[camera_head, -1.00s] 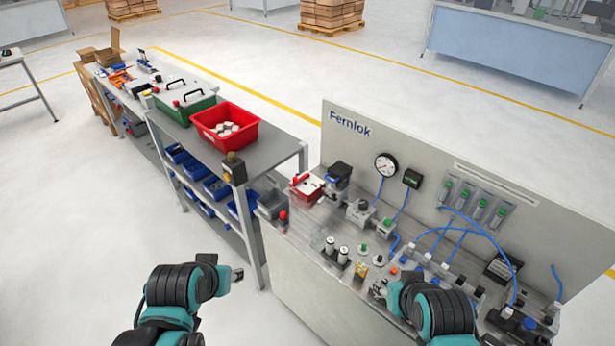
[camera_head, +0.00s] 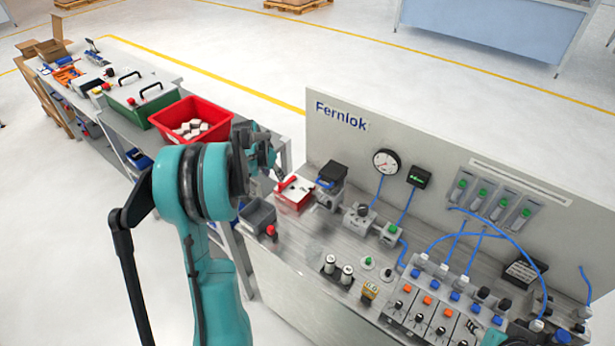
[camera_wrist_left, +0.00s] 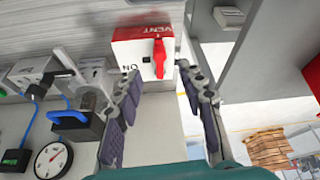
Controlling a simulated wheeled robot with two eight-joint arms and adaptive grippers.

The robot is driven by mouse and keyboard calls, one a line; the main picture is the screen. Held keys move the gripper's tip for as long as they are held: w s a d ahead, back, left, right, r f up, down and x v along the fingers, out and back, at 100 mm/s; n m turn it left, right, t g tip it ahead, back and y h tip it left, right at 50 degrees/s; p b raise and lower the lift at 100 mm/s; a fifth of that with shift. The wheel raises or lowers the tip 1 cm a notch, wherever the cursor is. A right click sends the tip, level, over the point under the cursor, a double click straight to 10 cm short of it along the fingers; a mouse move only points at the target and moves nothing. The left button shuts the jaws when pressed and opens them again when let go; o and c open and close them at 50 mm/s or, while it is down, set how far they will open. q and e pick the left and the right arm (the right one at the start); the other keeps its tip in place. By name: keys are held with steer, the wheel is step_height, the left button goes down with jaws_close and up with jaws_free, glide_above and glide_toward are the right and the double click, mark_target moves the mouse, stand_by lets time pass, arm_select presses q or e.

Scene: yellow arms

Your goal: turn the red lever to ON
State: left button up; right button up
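The red lever (camera_wrist_left: 158,58) sits on a red-and-white box (camera_wrist_left: 130,52) marked VENT and ON in the left wrist view. The lever lies along the white face beside a small black square, and ON is printed to its left. In the head view the box (camera_head: 293,197) stands at the bench's left end, with the lever (camera_head: 287,184) on top. My left gripper (camera_head: 268,163) is just left of and above the box. In the wrist view its fingers (camera_wrist_left: 163,95) are spread, empty and apart from the lever. My right gripper is barely visible at the lower right; its fingers are unclear.
A black-topped device (camera_head: 331,178) stands close right of the box. A grey bin (camera_head: 257,215) and a red knob (camera_head: 271,231) are in front. A gauge (camera_head: 385,162) hangs on the Fernlok panel (camera_head: 440,170). A red crate (camera_head: 192,121) is on the side table.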

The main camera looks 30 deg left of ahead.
mark_target(280, 184)
arm_select(q)
steer(key=b+x, duration=0.1)
steer(key=x, duration=0.7)
steer(key=shift+w, duration=0.1)
jaws_close()
